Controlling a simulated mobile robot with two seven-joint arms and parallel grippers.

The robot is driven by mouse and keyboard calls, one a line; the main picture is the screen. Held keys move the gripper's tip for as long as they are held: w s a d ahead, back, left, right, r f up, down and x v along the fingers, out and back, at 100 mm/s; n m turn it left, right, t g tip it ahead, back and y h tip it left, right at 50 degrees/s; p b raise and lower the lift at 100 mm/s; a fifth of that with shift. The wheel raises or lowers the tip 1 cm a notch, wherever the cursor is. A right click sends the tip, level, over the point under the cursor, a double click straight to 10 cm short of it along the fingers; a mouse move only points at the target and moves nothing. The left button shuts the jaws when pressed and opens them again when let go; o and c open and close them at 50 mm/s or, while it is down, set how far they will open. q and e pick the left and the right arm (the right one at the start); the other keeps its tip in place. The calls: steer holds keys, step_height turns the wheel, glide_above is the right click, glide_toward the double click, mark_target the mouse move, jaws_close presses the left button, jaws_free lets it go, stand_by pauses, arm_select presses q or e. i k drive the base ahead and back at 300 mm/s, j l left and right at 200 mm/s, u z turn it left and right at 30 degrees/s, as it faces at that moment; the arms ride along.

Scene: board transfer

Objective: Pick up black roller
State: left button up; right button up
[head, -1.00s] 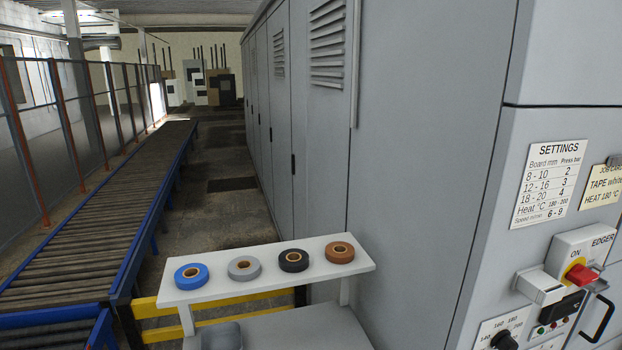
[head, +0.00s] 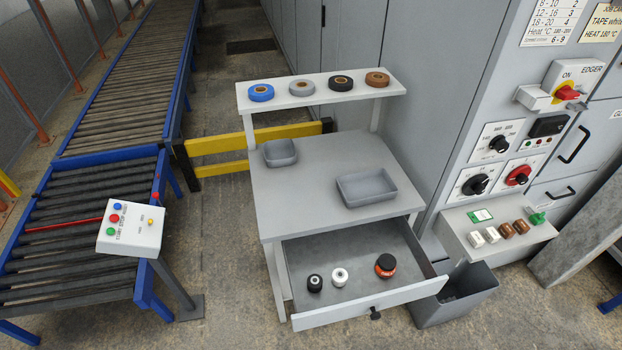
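A small black roller (head: 315,284) with a white centre stands in the open drawer (head: 362,306) of the grey workbench, at the drawer's left. A white roller (head: 340,277) stands just right of it. A black and red round item (head: 385,266) sits farther right in the same drawer. Neither of my grippers shows in the head view.
Blue, grey, black and brown tape rolls lie on the upper shelf (head: 321,96). Two grey trays, one small (head: 280,153) and one larger (head: 366,187), sit on the bench top. A control box (head: 131,228) and roller conveyor stand left; a grey bin (head: 455,294) stands right.

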mark_target(315, 282)
steer(key=l+u, duration=0.25)
steer(key=l, duration=0.15)
steer(key=l+u, duration=0.25)
steer(key=l, duration=0.2)
steer(key=i, duration=0.75)
